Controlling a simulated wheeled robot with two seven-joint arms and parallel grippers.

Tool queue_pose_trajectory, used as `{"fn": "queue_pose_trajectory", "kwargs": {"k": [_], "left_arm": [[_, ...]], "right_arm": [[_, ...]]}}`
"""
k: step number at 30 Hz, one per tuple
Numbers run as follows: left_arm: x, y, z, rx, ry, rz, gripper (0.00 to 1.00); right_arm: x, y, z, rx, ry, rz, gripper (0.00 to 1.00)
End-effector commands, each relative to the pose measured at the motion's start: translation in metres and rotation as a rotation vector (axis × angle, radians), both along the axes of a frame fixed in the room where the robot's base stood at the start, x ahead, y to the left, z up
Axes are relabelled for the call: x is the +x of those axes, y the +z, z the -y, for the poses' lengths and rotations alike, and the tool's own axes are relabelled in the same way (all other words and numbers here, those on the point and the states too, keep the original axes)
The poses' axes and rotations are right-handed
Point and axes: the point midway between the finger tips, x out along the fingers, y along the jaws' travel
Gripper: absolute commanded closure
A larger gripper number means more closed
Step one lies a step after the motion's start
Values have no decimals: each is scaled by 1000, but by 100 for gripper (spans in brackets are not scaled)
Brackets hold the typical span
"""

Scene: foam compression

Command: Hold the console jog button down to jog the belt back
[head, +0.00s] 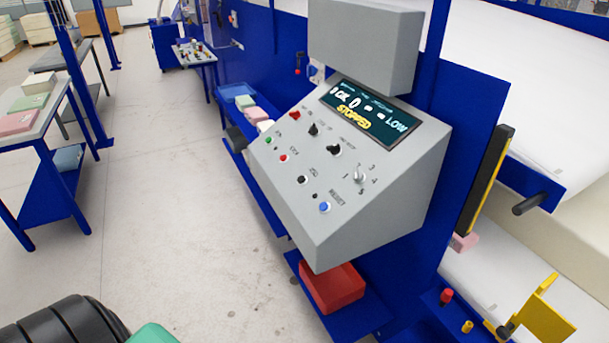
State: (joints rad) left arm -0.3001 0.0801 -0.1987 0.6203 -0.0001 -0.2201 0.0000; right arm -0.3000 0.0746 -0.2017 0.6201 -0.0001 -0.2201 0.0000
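The grey sloped console (345,190) stands in the middle of the head view. A black button (302,180) sits on its lower face, beside a small label that seems to read JOG. A blue button (325,207) labelled RESET is below it. A green button (268,141) and a red button (284,157) lie up and left. The display (370,115) shows 0, STOPPED and LOW. Nothing touches the buttons. Neither of my grippers shows; a black ribbed part and a teal part, probably of my arm, show at the bottom left.
A red bin (332,287) sits on a blue shelf below the console. A grey box overhangs the display. A table (42,110) with foam blocks stands at the left. Yellow-and-black machine parts are at the right. The floor left of the console is clear.

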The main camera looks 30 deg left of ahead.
Motion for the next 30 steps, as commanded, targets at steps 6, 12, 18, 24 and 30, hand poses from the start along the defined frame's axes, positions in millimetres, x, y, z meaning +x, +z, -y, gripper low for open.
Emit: {"fn": "queue_pose_trajectory", "kwargs": {"k": [6,12,18,24,30], "left_arm": [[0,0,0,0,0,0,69],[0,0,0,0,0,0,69],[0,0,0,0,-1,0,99],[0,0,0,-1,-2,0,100],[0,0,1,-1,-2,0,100]], "right_arm": [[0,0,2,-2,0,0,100],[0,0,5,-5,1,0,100],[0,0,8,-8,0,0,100],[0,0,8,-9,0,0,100],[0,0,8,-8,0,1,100]]}}
